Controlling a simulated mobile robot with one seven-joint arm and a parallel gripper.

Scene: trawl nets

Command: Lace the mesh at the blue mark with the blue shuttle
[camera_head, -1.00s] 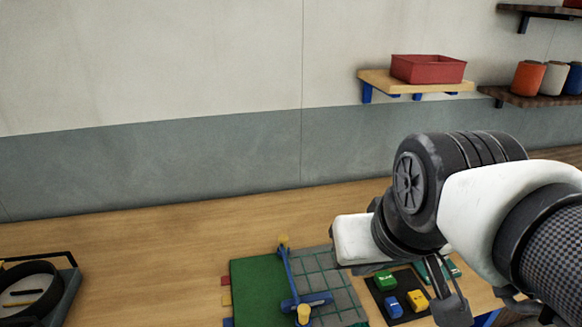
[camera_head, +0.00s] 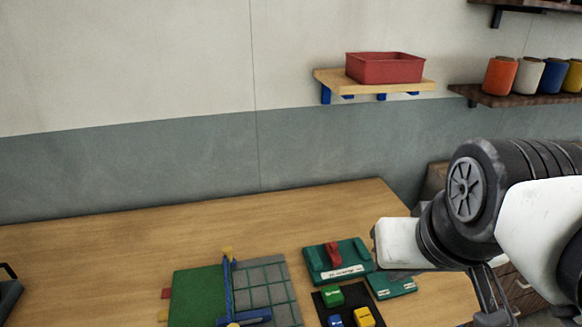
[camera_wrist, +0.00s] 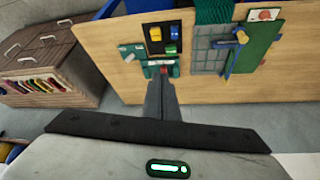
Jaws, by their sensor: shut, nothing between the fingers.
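The blue shuttle (camera_head: 335,321) lies in a black tray (camera_head: 324,303), beside a yellow shuttle (camera_head: 364,316) and below a green one (camera_head: 333,295); the picture's bottom edge cuts it off. The mesh (camera_head: 262,283), a grey panel with green lines, lies left of the tray, with a blue bar (camera_head: 229,285) along its left side. I cannot make out the blue mark now. My gripper is shut and empty in the wrist view (camera_wrist: 162,84), its fingers pointing toward the table. In the head view it hangs right of the tray, partly out of frame.
A green holder with a red piece (camera_head: 334,258) and a smaller green block (camera_head: 391,285) stand behind and right of the tray. A green mat (camera_head: 197,296) lies left of the mesh. A chest with drawers (camera_wrist: 48,62) stands beside the table. The table's back left is clear.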

